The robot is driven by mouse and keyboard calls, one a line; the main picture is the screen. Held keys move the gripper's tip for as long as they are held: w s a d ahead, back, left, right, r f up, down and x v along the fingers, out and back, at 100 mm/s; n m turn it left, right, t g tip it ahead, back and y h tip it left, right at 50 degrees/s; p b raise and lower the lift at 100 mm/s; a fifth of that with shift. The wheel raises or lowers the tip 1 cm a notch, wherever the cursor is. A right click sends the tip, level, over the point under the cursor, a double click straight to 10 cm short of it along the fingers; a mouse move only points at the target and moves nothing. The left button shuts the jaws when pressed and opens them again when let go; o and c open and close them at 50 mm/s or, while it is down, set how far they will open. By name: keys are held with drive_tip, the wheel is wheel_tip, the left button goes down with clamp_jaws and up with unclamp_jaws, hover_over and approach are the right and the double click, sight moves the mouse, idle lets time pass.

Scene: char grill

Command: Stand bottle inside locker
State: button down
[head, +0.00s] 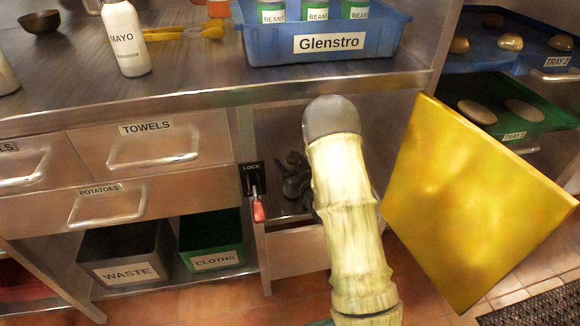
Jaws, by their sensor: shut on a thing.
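The locker (272,125) is the open metal compartment under the counter, with its yellow door (470,200) swung wide to the right. A white bottle labelled MAYO (125,45) stands upright on the counter, and part of another pale bottle (5,75) shows at the left edge. My arm reaches down in front of the locker and hides much of its inside. My gripper (294,180), dark and partly behind the arm, is at the locker opening. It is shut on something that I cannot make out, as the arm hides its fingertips.
A LOCK panel with a red handle (258,210) is left of the opening. A blue Glenstro crate (270,48) with green cans stands above. Drawers (150,148), a WASTE bin (120,265) and a CLOTHS bin (213,255) are left. Trays (515,140) are on the right.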

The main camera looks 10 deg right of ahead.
drive_tip(key=shift+f, duration=0.2)
drive_tip(key=shift+f, duration=0.15)
drive_tip(key=c, duration=0.6)
unclamp_jaws()
drive_tip(key=shift+r, duration=0.25)
drive_tip(key=p+v, duration=0.3)
drive_tip(key=v, duration=0.9)
drive_tip(key=shift+f, duration=0.1)
